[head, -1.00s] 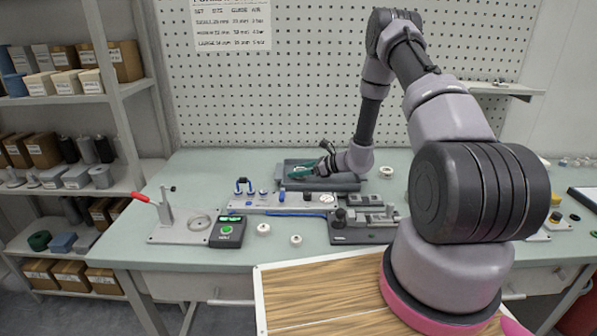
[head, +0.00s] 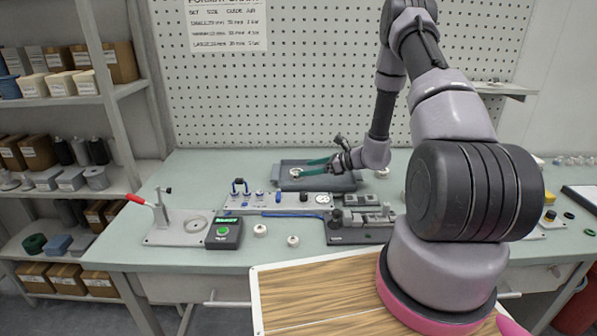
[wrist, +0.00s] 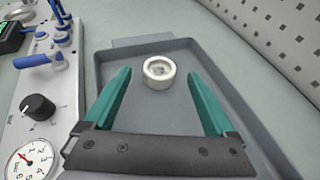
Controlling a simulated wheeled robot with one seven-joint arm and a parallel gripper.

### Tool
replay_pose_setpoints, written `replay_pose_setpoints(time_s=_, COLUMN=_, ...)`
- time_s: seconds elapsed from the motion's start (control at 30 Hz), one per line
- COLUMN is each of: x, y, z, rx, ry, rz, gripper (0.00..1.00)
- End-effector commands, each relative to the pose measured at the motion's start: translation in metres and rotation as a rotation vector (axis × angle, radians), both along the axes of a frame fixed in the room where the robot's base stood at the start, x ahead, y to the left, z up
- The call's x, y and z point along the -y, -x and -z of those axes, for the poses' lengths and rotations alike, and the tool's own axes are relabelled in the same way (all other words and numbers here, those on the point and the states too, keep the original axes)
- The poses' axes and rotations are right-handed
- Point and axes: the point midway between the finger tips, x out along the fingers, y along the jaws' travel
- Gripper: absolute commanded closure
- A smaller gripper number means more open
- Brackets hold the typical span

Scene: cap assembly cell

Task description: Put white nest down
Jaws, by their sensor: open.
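The white nest (wrist: 160,72) is a short white ring with a recess. It rests in the grey tray (wrist: 125,53), and it also shows small in the head view (head: 296,172). My gripper (wrist: 158,80) is open, with its two green fingers apart on either side of the nest. Gaps show between the nest and both fingers. In the head view my gripper (head: 306,168) reaches over the tray from the right, and my wrist hides part of the tray's right side.
A panel with a black knob (wrist: 39,107), a pressure gauge (wrist: 18,164) and blue clamps stands beside the tray. Two small white parts (head: 260,230) (head: 293,241) lie near the bench front. A red-handled press (head: 164,215) stands at left. The pegboard (head: 330,70) rises behind.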

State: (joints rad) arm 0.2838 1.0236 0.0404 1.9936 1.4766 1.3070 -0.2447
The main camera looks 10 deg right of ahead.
Motion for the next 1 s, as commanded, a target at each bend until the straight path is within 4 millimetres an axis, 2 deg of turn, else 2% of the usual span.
replay_pose_setpoints(time_s=0.1, x=0.020, y=0.012, z=-0.010, rx=0.001, ry=0.001, rz=0.003, gripper=0.10)
replay_pose_setpoints(time_s=0.27, x=0.036, y=0.023, z=-0.018, rx=0.001, ry=0.001, rz=0.001, gripper=0.10)
replay_pose_setpoints(time_s=0.47, x=0.042, y=0.028, z=-0.021, rx=0.000, ry=0.000, rz=-0.001, gripper=0.10)
replay_pose_setpoints(time_s=0.57, x=0.039, y=0.029, z=-0.030, rx=0.012, ry=0.010, rz=-0.020, gripper=0.10)
replay_pose_setpoints(time_s=0.67, x=0.031, y=0.031, z=-0.056, rx=0.046, ry=0.043, rz=-0.080, gripper=0.10)
replay_pose_setpoints(time_s=0.77, x=0.017, y=0.040, z=-0.096, rx=0.102, ry=0.104, rz=-0.182, gripper=0.10)
replay_pose_setpoints(time_s=0.9, x=-0.002, y=0.063, z=-0.156, rx=0.191, ry=0.216, rz=-0.345, gripper=0.10)
replay_pose_setpoints(time_s=1.0, x=-0.013, y=0.084, z=-0.193, rx=0.253, ry=0.306, rz=-0.454, gripper=0.10)
